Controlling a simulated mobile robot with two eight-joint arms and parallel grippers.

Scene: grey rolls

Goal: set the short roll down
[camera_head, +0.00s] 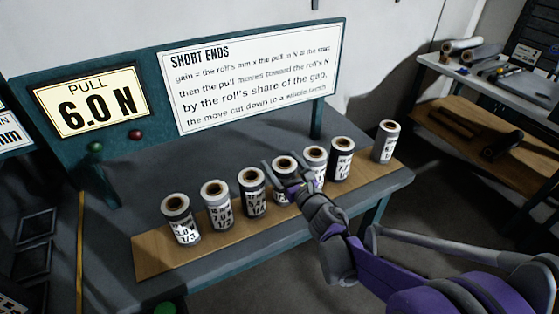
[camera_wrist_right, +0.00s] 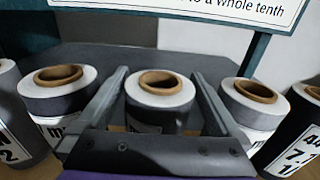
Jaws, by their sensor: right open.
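A grey roll (camera_head: 285,164) with a white top and brown core stands upright in the row on the wooden strip (camera_head: 150,261). My right gripper (camera_head: 283,172) is open, with one finger on each side of this roll. In the right wrist view the roll (camera_wrist_right: 160,97) shows between the two fingers (camera_wrist_right: 162,95), with small gaps on both sides. Its lower part and base are hidden by my gripper. I cannot tell from its label whether it is the short roll. My left gripper is not in view.
Several other labelled rolls stand close on both sides, such as one at left (camera_head: 253,191) and one at right (camera_head: 315,163). A roll (camera_head: 386,142) stands apart at the strip's right end. A sign board (camera_head: 252,76) rises behind. A side bench (camera_head: 493,80) is at upper right.

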